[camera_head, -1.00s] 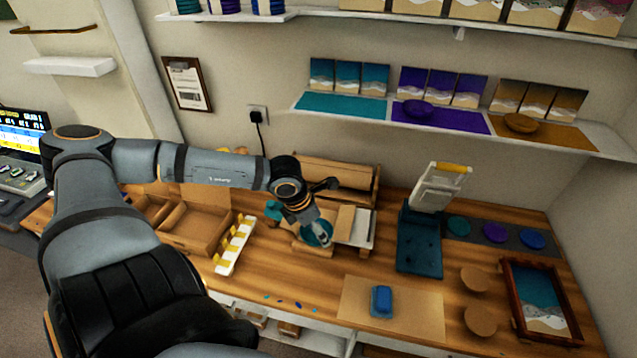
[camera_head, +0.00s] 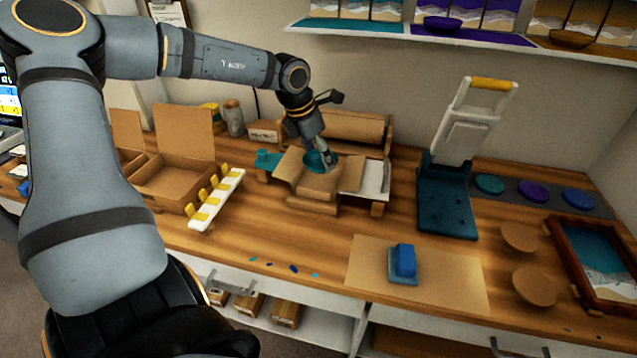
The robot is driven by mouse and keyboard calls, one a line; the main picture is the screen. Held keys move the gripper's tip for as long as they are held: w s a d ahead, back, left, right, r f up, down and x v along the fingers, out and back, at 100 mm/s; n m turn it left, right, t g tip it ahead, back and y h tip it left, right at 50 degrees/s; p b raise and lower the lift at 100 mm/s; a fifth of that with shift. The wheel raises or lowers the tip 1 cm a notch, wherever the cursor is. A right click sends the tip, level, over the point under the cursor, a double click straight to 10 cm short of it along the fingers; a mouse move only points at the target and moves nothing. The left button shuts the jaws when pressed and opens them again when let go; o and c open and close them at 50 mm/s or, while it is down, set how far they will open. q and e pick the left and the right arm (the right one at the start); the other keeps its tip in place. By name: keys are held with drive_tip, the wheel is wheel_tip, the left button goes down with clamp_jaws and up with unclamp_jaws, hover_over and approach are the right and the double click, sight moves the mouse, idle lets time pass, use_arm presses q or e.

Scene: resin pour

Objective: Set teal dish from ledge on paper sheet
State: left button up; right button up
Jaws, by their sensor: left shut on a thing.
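My left gripper (camera_head: 328,162) is shut on the small teal dish (camera_head: 315,160). It holds the dish over the brown paper sheet (camera_head: 318,184), which lies in front of the paper roll (camera_head: 343,128). The dish is low and looks tilted, partly hidden by the fingers; whether it touches the paper I cannot tell. The teal mat (camera_head: 350,25) on the wall ledge (camera_head: 440,39) shows no dish. A purple dish (camera_head: 441,24) and a brown dish (camera_head: 571,38) stand on the ledge. My right gripper is not in view.
A cardboard box (camera_head: 178,190) and a white rack with yellow clips (camera_head: 216,200) lie to the left. A dark teal press (camera_head: 446,205) with a raised white handle stands right of the paper. A blue block (camera_head: 403,262) lies on a brown mat (camera_head: 455,285) in front.

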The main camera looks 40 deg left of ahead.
sight(316, 153)
use_arm(q)
drive_tip(key=w+a+f, duration=0.1)
drive_tip(key=w+f, duration=0.1)
drive_tip(key=shift+a+f, duration=0.35)
drive_tip(key=shift+f, duration=0.05)
drive_tip(key=shift+w+a+f, duration=0.1)
drive_tip(key=shift+a+f, duration=0.05)
drive_tip(key=shift+f, duration=0.15)
wheel_tip(316, 153, down, 3)
drive_tip(key=shift+w+p, duration=0.1)
drive_tip(key=shift+p, duration=0.35)
drive_tip(key=o, duration=1.1)
drive_tip(key=shift+o, duration=0.2)
